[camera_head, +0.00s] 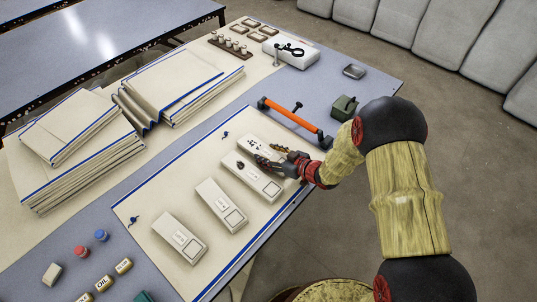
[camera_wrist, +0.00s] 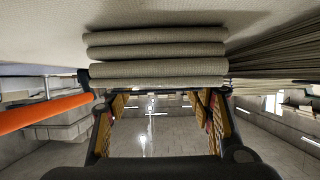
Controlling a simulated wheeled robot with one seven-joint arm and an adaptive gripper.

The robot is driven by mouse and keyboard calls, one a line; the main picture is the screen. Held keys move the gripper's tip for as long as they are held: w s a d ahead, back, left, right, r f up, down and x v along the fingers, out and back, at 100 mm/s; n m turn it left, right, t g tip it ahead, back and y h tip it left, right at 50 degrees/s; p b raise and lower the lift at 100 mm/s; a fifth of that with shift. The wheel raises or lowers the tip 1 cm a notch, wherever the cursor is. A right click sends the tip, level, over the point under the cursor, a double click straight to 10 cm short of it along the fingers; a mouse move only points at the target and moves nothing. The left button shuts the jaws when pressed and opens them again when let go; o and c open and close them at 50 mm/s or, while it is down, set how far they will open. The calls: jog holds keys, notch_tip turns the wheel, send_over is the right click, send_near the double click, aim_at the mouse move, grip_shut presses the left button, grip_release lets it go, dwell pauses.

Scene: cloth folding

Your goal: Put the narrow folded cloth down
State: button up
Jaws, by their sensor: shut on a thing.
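The narrow folded cloth (camera_wrist: 157,50) shows in the wrist view as thick cream layers, between the fingertips of my gripper (camera_wrist: 157,82). In the head view my gripper (camera_head: 274,163) reaches in from the right over the far end of a row of pale folded bundles on the cream cloth with a blue border (camera_head: 160,205). The farthest bundle (camera_head: 258,144) is partly hidden by my fingers, and another bundle (camera_head: 248,178) lies just in front of it. My gripper is shut on the cloth. I cannot tell whether the held cloth touches the surface.
Two more pale bundles (camera_head: 222,204) (camera_head: 180,238) lie nearer. Stacks of folded cloth (camera_head: 75,150) (camera_head: 180,85) stand at the left and back. Small bottles and blocks stand at the front left.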

jog(key=o, duration=1.2)
jog(key=shift+f, duration=0.1)
jog(key=shift+o, duration=0.2)
